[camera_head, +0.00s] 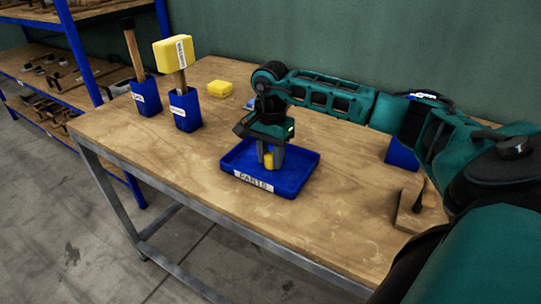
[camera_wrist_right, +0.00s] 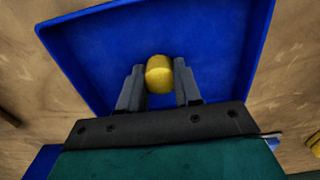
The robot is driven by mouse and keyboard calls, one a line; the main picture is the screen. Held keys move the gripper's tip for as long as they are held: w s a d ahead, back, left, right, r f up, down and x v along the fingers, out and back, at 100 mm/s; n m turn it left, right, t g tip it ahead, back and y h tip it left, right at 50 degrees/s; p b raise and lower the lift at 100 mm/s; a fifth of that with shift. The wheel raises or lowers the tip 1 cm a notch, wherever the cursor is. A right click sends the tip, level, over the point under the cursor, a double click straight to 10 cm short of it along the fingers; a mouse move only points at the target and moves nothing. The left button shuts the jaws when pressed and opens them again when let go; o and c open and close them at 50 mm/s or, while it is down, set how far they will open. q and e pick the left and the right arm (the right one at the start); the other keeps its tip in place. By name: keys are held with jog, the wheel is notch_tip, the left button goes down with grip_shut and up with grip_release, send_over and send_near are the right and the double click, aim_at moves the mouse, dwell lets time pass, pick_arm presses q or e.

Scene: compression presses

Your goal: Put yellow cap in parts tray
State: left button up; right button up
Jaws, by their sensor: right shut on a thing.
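The yellow cap (camera_head: 268,160) is between the fingers of my right gripper (camera_head: 270,158), which is shut on it. The cap also shows in the right wrist view (camera_wrist_right: 159,74), held at the fingertips (camera_wrist_right: 160,82). The blue parts tray (camera_head: 300,176), labelled "PARTS", lies on the workbench directly under the gripper. In the right wrist view the tray (camera_wrist_right: 215,30) fills the background behind the cap. I cannot tell whether the cap touches the tray floor. My left gripper is not in view.
Two blue holders (camera_head: 186,110) with upright handled tools stand at the bench's left, one topped by a yellow mallet head (camera_head: 173,54). A yellow block (camera_head: 220,88) lies near the back. A wooden piece (camera_head: 421,209) sits at right. The bench front (camera_head: 200,175) is clear.

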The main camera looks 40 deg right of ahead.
aim_at(270, 155)
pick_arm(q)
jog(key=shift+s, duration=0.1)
pick_arm(e)
jog(key=shift+f, duration=0.2)
jog(key=o, duration=1)
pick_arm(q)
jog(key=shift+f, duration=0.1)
pick_arm(e)
jog(key=shift+r, duration=0.6)
pick_arm(q)
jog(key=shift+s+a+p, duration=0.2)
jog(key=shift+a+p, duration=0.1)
jog(key=shift+p, duration=0.2)
pick_arm(e)
notch_tip(270, 155, up, 11)
jog(key=shift+r, duration=0.15)
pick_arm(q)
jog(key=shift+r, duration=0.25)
